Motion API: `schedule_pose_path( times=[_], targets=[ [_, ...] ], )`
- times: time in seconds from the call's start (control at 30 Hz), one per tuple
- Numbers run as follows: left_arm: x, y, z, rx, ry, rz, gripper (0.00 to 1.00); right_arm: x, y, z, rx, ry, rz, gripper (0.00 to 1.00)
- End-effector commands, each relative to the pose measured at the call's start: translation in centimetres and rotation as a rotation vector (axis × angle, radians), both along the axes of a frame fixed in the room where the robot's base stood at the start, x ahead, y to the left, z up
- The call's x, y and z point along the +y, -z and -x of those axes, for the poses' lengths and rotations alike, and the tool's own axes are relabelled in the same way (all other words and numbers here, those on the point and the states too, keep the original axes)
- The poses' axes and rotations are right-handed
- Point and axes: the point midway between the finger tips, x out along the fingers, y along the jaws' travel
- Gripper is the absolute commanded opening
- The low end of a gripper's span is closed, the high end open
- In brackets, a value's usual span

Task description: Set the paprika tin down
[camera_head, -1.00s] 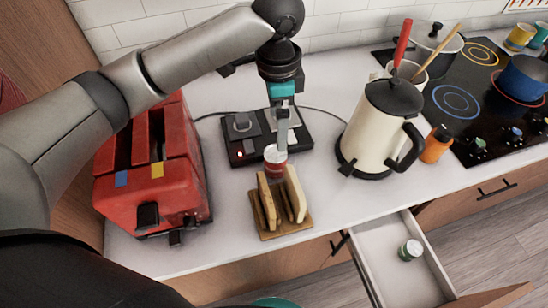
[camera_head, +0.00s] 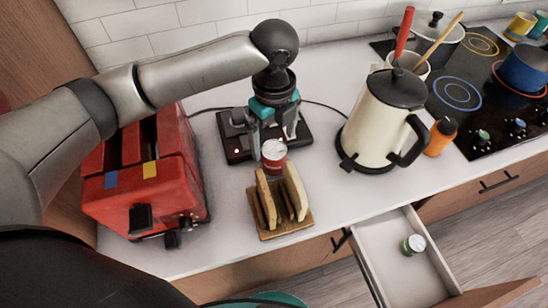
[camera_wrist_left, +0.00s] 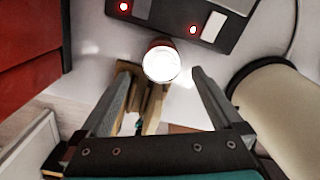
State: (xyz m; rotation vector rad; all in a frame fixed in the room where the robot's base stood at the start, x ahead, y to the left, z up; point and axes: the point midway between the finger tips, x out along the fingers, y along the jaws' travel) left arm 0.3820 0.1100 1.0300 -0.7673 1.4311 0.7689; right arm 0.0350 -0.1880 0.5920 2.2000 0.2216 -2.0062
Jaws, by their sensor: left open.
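The paprika tin (camera_head: 274,160), red with a white lid, stands upright on the white counter between the toast rack and a black device. My left gripper (camera_head: 273,146) is above it, pointing down, with its two fingers spread apart, one on either side of the lid. In the left wrist view the tin's bright round lid (camera_wrist_left: 161,64) lies between the open fingertips (camera_wrist_left: 160,74); I see no finger pressed against it. My right gripper is not in view.
A wooden rack with bread slices (camera_head: 280,205) stands just in front of the tin. The black device (camera_head: 235,140) is behind, a red toaster (camera_head: 150,185) left, a cream kettle (camera_head: 378,125) right. An open drawer (camera_head: 375,250) holds a green-and-white tin (camera_head: 413,244). Counter is free right of the rack.

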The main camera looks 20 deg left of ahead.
Motion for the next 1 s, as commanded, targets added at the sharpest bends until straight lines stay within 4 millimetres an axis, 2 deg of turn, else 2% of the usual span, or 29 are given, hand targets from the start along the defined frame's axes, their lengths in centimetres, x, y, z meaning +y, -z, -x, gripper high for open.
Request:
schedule_pose_path(
  times=[0.03, 0.1, 0.37, 0.63, 0.97, 1.0],
  targets=[
    [0.0, 1.2, 0.1, 0.004, -0.001, 0.0, 1.0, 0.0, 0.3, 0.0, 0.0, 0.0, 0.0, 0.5],
    [0.0, 2.1, 0.0, 0.001, -0.001, 0.001, 1.0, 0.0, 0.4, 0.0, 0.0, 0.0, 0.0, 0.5],
    [0.0, 4.0, -0.1, 0.0, -0.001, 0.0, 1.0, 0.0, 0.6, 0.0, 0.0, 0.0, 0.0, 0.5],
    [0.1, 7.8, -0.4, 0.001, -0.002, -0.001, 1.0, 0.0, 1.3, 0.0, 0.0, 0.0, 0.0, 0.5],
    [0.1, 8.5, -0.5, -0.001, 0.0, 0.001, 1.0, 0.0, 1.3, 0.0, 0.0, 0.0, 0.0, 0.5],
    [0.1, 8.4, -0.5, -0.001, 0.0, 0.001, 0.95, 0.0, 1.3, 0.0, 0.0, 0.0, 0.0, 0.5]
  ],
)
